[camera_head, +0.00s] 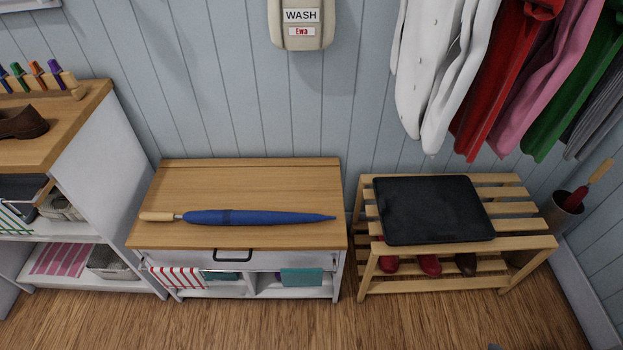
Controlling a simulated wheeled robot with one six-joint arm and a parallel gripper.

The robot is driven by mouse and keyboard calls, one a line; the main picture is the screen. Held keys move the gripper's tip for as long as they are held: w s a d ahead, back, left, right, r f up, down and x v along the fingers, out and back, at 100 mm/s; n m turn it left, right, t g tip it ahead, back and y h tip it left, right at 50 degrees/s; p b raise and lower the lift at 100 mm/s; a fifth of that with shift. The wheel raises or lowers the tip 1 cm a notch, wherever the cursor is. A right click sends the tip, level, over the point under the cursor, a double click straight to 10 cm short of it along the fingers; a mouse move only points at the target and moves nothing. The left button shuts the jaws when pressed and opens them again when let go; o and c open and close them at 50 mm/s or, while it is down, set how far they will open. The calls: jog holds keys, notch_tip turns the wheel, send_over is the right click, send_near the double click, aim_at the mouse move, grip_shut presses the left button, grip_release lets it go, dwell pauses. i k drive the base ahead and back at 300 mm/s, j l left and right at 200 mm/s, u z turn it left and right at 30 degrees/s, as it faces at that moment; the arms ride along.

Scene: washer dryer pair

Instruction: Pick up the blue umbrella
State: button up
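The blue umbrella (258,217) is folded shut and lies on its side on the wooden top of a low cabinet (250,180). Its pale wooden handle (157,216) points left and its tip points right, close to the cabinet's right edge. It lies roughly parallel to the cabinet's front edge and is fully visible.
A slatted wooden bench (510,208) with a black tray (433,209) on top stands to the right, shoes below. A taller shelf unit (108,150) stands left. Clothes (505,70) hang above the bench. An umbrella stand (563,210) is far right. The floor (250,325) in front is clear.

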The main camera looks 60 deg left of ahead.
aim_at(225, 217)
jog(key=u, duration=2.8)
jog(key=i+j+z, duration=0.35)
jog(key=j, duration=0.3)
jog(key=i+j+z, duration=0.2)
jog(key=i+j, duration=0.15)
jog(key=i+j+z, duration=0.15)
jog(key=j, duration=0.25)
jog(key=i+j+z, duration=0.2)
jog(key=j, duration=0.2)
